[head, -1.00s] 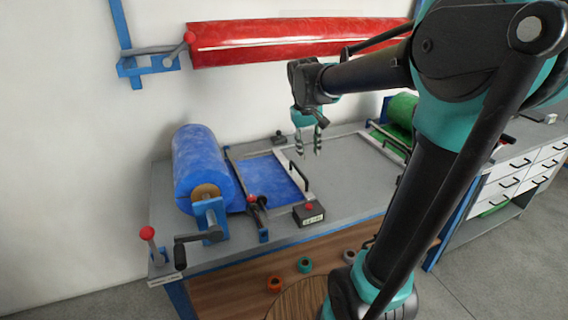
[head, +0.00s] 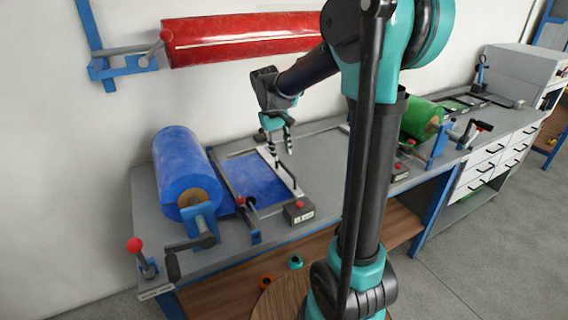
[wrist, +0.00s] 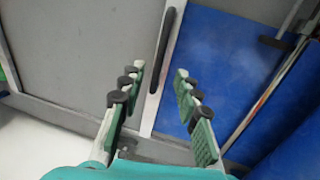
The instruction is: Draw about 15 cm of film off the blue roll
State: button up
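The blue roll (head: 182,160) lies on a blue stand with a crank handle (head: 193,243) at the left end of the bench. Blue film (head: 258,178) runs flat from it, under a frame bar, to a pale draw bar (head: 284,177) with a black handle (head: 290,178). My gripper (head: 275,146) is open and empty above the bar in the head view. In the wrist view my gripper (wrist: 157,80) has its fingers spread, with the black handle (wrist: 165,50) beyond and between them. The blue film (wrist: 218,60) lies to the right of the handle.
A red roll (head: 240,38) hangs on the wall behind. A small box with a red button (head: 299,212) sits at the bench's front edge. A red-knobbed lever (head: 136,247) stands at the left corner. A green roll (head: 420,118) is farther right. Grey benchtop right of the bar is clear.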

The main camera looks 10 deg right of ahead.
aim_at(285, 166)
jog(key=f, duration=0.4)
jog(key=d+f, duration=0.1)
jog(key=f, duration=0.1)
jog(key=shift+w, duration=0.15)
jog(key=shift+r, duration=0.1)
grip_shut()
jog(key=shift+d, duration=0.1)
